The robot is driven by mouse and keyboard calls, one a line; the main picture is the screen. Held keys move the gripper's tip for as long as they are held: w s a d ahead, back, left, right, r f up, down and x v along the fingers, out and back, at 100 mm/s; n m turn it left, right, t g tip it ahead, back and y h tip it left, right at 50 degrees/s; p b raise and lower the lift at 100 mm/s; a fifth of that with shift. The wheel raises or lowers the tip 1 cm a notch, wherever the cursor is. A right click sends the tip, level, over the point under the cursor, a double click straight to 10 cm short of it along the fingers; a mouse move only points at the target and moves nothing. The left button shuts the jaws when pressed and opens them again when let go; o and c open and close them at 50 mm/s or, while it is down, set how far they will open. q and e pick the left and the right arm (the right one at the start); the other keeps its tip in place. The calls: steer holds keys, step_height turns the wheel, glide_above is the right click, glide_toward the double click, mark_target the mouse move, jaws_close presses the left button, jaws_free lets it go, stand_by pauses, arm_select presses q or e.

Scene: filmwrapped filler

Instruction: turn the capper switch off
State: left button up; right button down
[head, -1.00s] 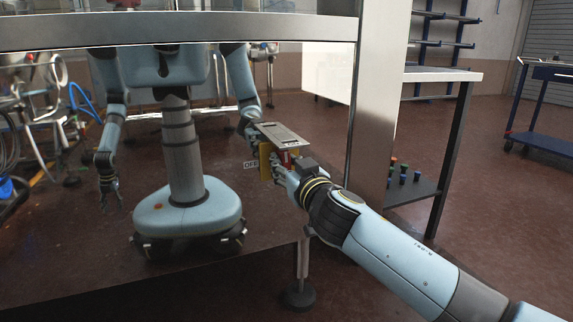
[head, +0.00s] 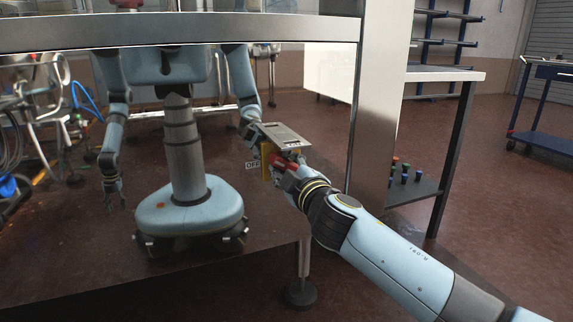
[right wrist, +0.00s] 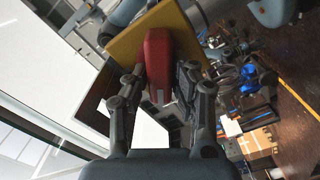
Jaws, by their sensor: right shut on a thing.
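The capper switch is a red handle (head: 283,164) on a yellow plate (head: 265,160), under a flat metal hood (head: 281,135). An "OFF" label (head: 251,165) is to the left of the plate. My right gripper (head: 287,169) is at the handle, partly hiding it. In the right wrist view the red handle (right wrist: 158,62) lies between the two fingers of my right gripper (right wrist: 160,82), which is shut on it, with the yellow plate (right wrist: 127,42) behind. My left gripper shows only as a reflection in the shiny panel.
A shiny panel (head: 60,270) in a metal frame mirrors my body. A steel post (head: 372,100) stands just right of the switch. A side table (head: 440,76) with a lower shelf holding several small coloured items (head: 404,172) is beyond it. A blue cart (head: 545,138) stands far right.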

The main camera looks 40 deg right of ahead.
steer(key=shift+f+n, duration=0.1)
steer(key=shift+n, duration=0.8)
steer(key=n, duration=0.3)
steer(key=shift+f+n+p, duration=0.15)
steer(key=shift+n+p, duration=0.2)
steer(key=shift+n, duration=0.05)
arm_select(q)
steer(key=shift+s+a+f, duration=0.2)
steer(key=shift+s+f, duration=0.25)
steer(key=shift+s, duration=0.05)
steer(key=shift+s+a+f, duration=0.2)
steer(key=shift+s+f, duration=0.25)
steer(key=shift+s, duration=0.05)
arm_select(e)
steer(key=shift+n, duration=0.3)
arm_select(q)
steer(key=shift+w+f, duration=0.1)
arm_select(e)
steer(key=c, duration=1.3)
jaws_free()
steer(key=shift+a, duration=0.1)
steer(key=shift+o, duration=0.9)
steer(key=v, duration=1.2)
